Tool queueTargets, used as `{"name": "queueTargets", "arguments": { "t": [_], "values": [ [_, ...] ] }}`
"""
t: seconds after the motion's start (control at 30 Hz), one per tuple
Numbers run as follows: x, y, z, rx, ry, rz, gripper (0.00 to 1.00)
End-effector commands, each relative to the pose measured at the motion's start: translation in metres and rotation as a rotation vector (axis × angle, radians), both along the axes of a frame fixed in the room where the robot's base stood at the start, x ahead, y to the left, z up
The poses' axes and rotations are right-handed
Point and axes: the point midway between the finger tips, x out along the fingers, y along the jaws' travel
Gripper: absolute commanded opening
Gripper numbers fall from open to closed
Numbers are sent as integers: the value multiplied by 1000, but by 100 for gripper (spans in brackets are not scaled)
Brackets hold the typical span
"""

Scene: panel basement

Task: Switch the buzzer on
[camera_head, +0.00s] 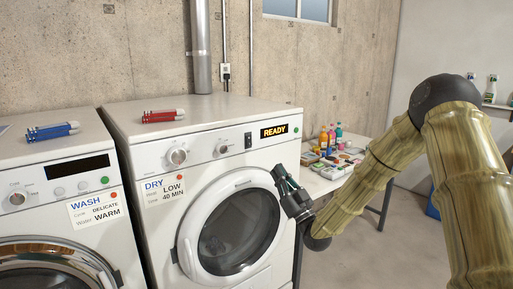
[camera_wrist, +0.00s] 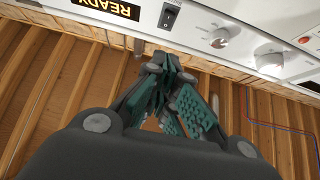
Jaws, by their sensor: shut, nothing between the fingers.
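The dryer (camera_head: 205,110) stands in the middle of the head view, with its control panel facing me. A black rocker switch (camera_head: 248,141) sits on that panel, between a knob and the lit READY display (camera_head: 274,131). The switch also shows in the wrist view (camera_wrist: 170,15), upside down near the top edge. I cannot read a label at it or tell which way it is rocked. My gripper (camera_head: 279,171) is shut and empty, in front of the dryer, below and right of the switch and apart from it. In the wrist view, my fingertips (camera_wrist: 166,62) point toward the panel.
Two knobs (camera_head: 177,155) (camera_head: 221,149) share the panel. The round dryer door (camera_head: 235,228) lies below. A red clothes peg-like object (camera_head: 163,116) rests on top. The washer (camera_head: 45,180) stands at left. A table (camera_head: 322,184) with bottles (camera_head: 331,136) stands at right.

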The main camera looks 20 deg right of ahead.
Motion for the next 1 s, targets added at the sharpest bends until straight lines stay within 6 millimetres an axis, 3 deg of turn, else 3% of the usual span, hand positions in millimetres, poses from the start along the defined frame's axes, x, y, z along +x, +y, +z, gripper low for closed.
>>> {"name": "queueTargets", "arguments": {
  "t": [0.47, 1.0],
  "values": [
    [9, 4, 9, -2, 1, 0, 0],
    [73, 28, 64, -2, 1, 0, 0]
  ]
}}
